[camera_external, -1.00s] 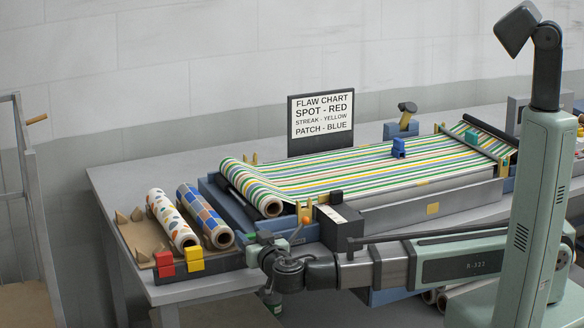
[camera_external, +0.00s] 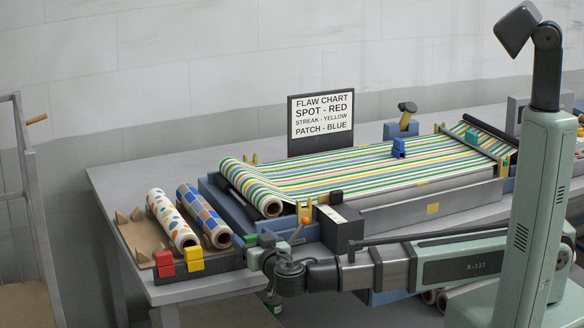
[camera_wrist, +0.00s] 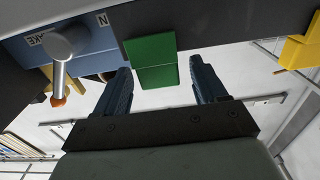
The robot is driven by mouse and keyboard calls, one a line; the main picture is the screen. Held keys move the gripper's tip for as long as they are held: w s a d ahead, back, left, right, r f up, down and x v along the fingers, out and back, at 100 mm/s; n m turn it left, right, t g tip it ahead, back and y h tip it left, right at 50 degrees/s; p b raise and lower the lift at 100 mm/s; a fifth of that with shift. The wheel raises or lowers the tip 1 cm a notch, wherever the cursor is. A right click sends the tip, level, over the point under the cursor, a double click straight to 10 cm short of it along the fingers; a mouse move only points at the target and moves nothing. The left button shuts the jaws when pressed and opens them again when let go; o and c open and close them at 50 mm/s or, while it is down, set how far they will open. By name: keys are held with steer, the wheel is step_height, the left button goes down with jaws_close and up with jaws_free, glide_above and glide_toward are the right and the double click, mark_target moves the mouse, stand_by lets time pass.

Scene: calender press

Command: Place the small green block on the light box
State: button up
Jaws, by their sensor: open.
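The small green block (camera_wrist: 150,62) sits at the edge of a dark holder and shows in the wrist view between the spread fingers of my gripper (camera_wrist: 160,72), with a gap on each side. In the external view the green block (camera_external: 251,240) is just visible at the right end of the front tray, close to my gripper (camera_external: 256,252), whose fingers are hard to make out there. My gripper is open and empty. Striped cloth (camera_external: 330,168) runs over a long bed behind; I cannot tell which part is the light box.
A red block (camera_external: 164,262) and a yellow block (camera_external: 194,259) stand at the tray's front edge, beside two patterned rolls (camera_external: 172,218). A lever with an orange knob (camera_external: 306,220) stands close to my gripper. A blue block (camera_external: 398,148) rests on the cloth.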

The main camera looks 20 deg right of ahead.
mark_target(252, 239)
steer(key=s, duration=1.3)
steer(key=shift+d+f, duration=0.1)
steer(key=shift+d, duration=0.1)
steer(key=w, duration=0.8)
steer(key=shift+w+a+r, duration=0.15)
steer(key=shift+a+r, duration=0.2)
steer(key=shift+a, duration=0.05)
steer(key=shift+w+d+f, duration=0.1)
steer(key=shift+w+f, duration=0.05)
steer(key=shift+w, duration=1.2)
steer(key=shift+w+d+f, duration=0.1)
steer(key=shift+w, duration=1.25)
